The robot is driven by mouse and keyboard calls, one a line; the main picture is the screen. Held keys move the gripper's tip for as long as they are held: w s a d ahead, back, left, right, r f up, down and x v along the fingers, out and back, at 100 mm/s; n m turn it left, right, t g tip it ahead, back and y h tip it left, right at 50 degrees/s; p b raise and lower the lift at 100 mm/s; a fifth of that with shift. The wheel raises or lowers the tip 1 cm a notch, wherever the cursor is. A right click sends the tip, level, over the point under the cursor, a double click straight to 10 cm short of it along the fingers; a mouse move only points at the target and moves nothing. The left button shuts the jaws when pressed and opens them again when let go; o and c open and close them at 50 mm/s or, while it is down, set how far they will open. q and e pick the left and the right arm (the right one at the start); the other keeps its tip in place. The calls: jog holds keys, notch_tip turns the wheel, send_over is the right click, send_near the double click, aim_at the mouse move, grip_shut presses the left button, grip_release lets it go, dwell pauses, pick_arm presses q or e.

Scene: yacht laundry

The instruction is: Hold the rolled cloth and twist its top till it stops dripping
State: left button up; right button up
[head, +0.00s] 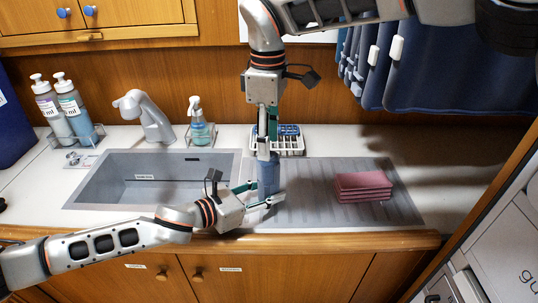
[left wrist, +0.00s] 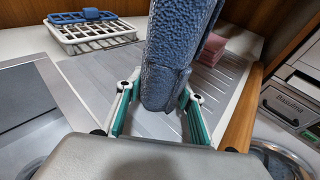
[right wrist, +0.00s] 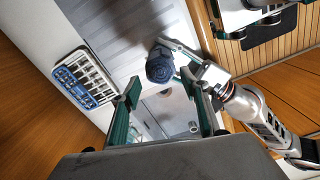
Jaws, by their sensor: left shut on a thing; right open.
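The rolled blue cloth (head: 268,176) stands upright at the right edge of the sink, by the ribbed drainboard. My left gripper (head: 262,198) is shut on its lower part; the left wrist view shows the cloth (left wrist: 165,60) between the fingers. My right gripper (head: 267,150) points down from above, at the top of the cloth. In the right wrist view the rolled end of the cloth (right wrist: 160,66) shows ahead of the open fingers (right wrist: 165,105), with nothing between the fingertips. The cloth's lower end is partly hidden by my left gripper in the head view.
The steel sink (head: 100,165) lies to the left. Folded pink cloths (head: 362,187) lie on the drainboard (head: 320,205). A white rack with blue items (head: 290,140) stands behind. A faucet (head: 145,115) and soap bottles (head: 70,105) stand at the back left. Blue fabric (head: 440,70) hangs at upper right.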

jog(key=shift+f, duration=1.65)
jog(key=c, duration=0.6)
jog(key=shift+n, duration=1.6)
jog(key=shift+c, duration=0.2)
jog(key=shift+n, duration=1.5)
